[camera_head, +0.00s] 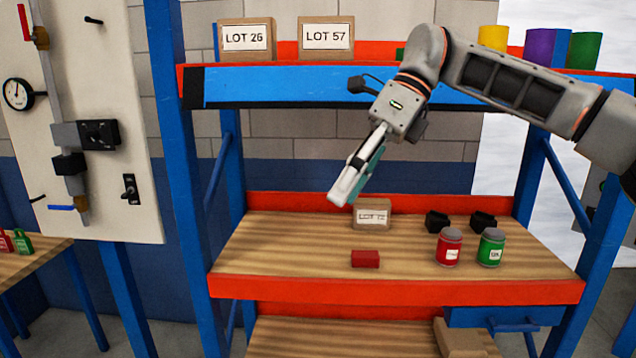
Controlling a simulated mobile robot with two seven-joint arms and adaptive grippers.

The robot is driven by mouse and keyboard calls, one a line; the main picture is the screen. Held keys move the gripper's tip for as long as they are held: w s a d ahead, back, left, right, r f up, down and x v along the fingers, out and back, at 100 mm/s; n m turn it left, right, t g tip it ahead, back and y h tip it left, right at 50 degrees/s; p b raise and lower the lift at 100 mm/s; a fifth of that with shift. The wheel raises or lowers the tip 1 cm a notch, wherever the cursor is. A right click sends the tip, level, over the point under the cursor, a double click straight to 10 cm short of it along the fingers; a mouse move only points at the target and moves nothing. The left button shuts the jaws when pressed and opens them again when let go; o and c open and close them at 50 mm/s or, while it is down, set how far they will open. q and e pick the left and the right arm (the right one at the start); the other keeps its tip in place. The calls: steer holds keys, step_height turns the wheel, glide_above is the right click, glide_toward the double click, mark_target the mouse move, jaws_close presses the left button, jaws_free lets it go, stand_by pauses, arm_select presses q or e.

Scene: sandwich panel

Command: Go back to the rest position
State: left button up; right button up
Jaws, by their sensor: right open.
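My right arm comes in from the right, and its gripper (352,192) hangs in the air in front of the shelf unit, between the upper and the middle shelf. It points down and to the left, and nothing shows in it. Its fingers are seen nearly edge-on. The fingertips are just above and left of a small cardboard box (372,214) on the middle shelf (300,262), apart from it as far as I can tell. My left gripper is not in this view.
A red block (365,259), a red can (449,247), a green can (490,248) and two black holders (437,221) stand on the middle shelf. The upper shelf (270,88) carries two boxes (247,38) and coloured cylinders (540,48). Blue posts (180,170) flank the unit. A gauge panel (110,190) stands left.

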steer(key=s+a+f+m+g+y, duration=0.1)
steer(key=s+a+f+m+y, duration=0.2)
steer(key=a+f+y, duration=0.5)
steer(key=s+a+f+m+g+y, duration=0.1)
steer(key=s+a+f+m+y, duration=0.2)
steer(key=a+f+y, duration=0.45)
steer(key=w+d+f+m+t+h, duration=0.2)
steer(key=d+f+m+t+h, duration=0.5)
steer(key=f+m+t, duration=0.6)
steer(key=w+d+f+m+t+h, duration=0.35)
steer(key=d+f+m+t, duration=0.5)
steer(key=m, duration=0.95)
steer(key=s+d+f+m+g+h, duration=0.3)
steer(key=s+d+f+m+h, duration=0.1)
steer(key=s+d+f, duration=0.4)
steer(key=s+d+f+m+g+h, duration=0.3)
steer(key=s+d+f+m+h, duration=0.2)
steer(key=s+d+f, duration=0.4)
steer(key=s+f, duration=0.4)
steer(key=f, duration=0.4)
steer(key=shift+s+d+f, duration=0.15)
steer(key=shift+s+f, duration=0.1)
steer(key=shift+s, duration=0.05)
